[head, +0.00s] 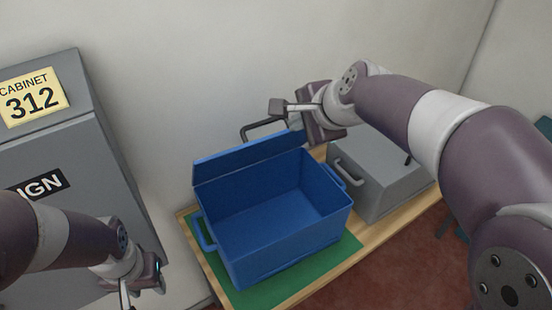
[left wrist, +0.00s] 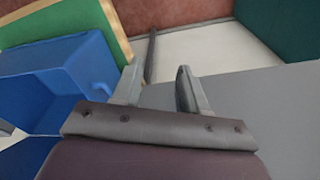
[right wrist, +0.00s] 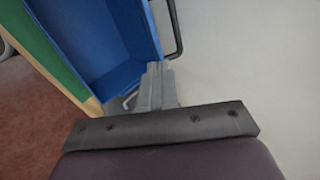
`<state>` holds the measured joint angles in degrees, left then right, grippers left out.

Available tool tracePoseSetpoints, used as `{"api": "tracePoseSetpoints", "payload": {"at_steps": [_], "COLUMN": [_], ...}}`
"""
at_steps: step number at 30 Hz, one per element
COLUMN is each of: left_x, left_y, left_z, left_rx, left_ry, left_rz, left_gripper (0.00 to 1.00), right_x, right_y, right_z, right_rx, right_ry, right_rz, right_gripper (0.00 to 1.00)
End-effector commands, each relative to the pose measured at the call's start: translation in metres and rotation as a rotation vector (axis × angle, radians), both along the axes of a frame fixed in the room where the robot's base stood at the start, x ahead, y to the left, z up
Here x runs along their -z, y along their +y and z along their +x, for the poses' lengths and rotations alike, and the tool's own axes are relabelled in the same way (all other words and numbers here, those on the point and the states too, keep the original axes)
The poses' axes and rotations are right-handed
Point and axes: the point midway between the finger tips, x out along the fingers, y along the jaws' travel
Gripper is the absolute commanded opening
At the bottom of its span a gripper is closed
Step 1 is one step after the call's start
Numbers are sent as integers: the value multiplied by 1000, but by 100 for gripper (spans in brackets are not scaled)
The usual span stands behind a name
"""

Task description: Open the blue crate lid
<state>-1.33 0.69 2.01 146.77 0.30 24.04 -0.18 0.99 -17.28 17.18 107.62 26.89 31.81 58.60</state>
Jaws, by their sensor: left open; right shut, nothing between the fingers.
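The blue crate (head: 290,240) stands open on a green mat, its empty inside showing. Its lid (head: 245,159) is raised along the back edge, roughly upright, with a dark handle (head: 262,126) showing behind its top edge. My right gripper (head: 281,107) is shut and empty, just above and behind the lid's right end; I cannot tell whether it touches. The right wrist view shows its closed fingers (right wrist: 155,85) beside blue crate parts (right wrist: 100,40). My left gripper (head: 124,292) is open and empty, low at left, apart from the crate, which also shows in the left wrist view (left wrist: 40,90).
A grey box (head: 385,178) with a handle stands right of the crate on the wooden-edged table (head: 292,296). A grey cabinet (head: 95,150) labelled 312 stands at left. The wall is close behind the crate. Reddish floor (head: 385,270) is clear in front.

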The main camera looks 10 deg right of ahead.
Motion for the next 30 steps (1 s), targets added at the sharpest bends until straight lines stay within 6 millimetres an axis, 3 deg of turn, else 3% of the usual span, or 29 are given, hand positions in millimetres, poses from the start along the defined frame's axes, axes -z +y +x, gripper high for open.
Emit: {"api": "tracePoseSetpoints", "payload": {"at_steps": [1,5,19,30], "left_x": [-10,-12,-12,-11], "left_y": [0,0,0,0], "left_z": [1,2,1,1], "left_rx": [0,0,0,0], "left_ry": [-5,-6,-5,-5], "left_rz": [0,0,0,0], "left_gripper": [43,43,43,43], "right_x": [-4,-6,49,58], "right_y": [0,0,18,21], "right_z": [3,13,70,80], "right_rx": [-13,-46,-47,-47], "right_ry": [-22,-65,-64,-64], "right_rz": [-14,-58,-60,-60], "right_gripper": [0,0,0,0]}}
